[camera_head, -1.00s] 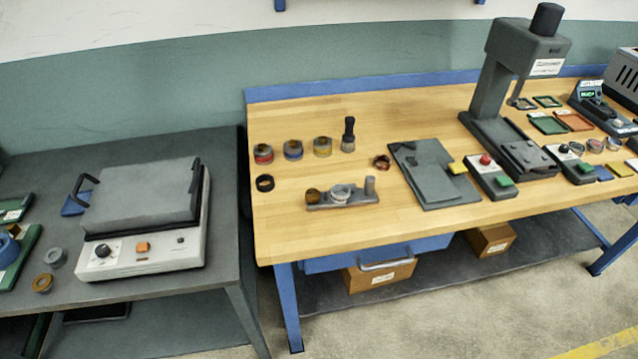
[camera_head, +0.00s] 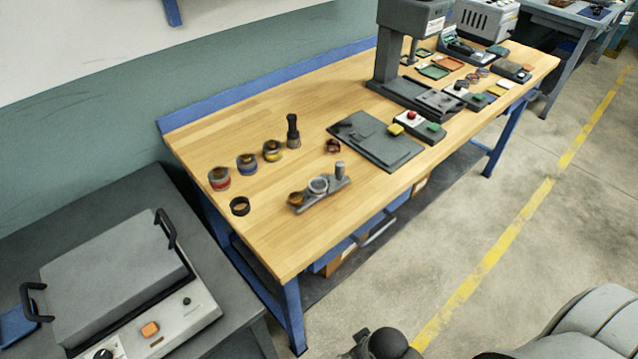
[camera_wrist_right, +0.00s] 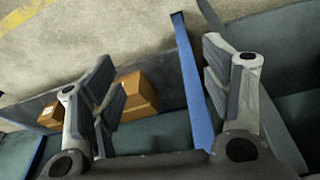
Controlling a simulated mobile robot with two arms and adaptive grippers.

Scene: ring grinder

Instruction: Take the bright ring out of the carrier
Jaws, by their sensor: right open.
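The carrier (camera_head: 324,196) is a small grey block near the front left edge of the wooden bench. The bright ring (camera_head: 318,185), silvery, sits at its middle. A bronze ring (camera_head: 296,199) is at the carrier's left end and a grey post (camera_head: 340,170) at its right end. My right gripper (camera_wrist_right: 160,80) shows in its wrist view with its fingers wide apart and nothing between them. That view shows floor and a shelf, not the carrier. My left gripper is not in view.
A dark plate (camera_head: 376,140) lies to the right. A blue bench leg (camera_head: 292,315) is below the front corner. Cardboard boxes (camera_wrist_right: 137,93) sit on the shelf.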

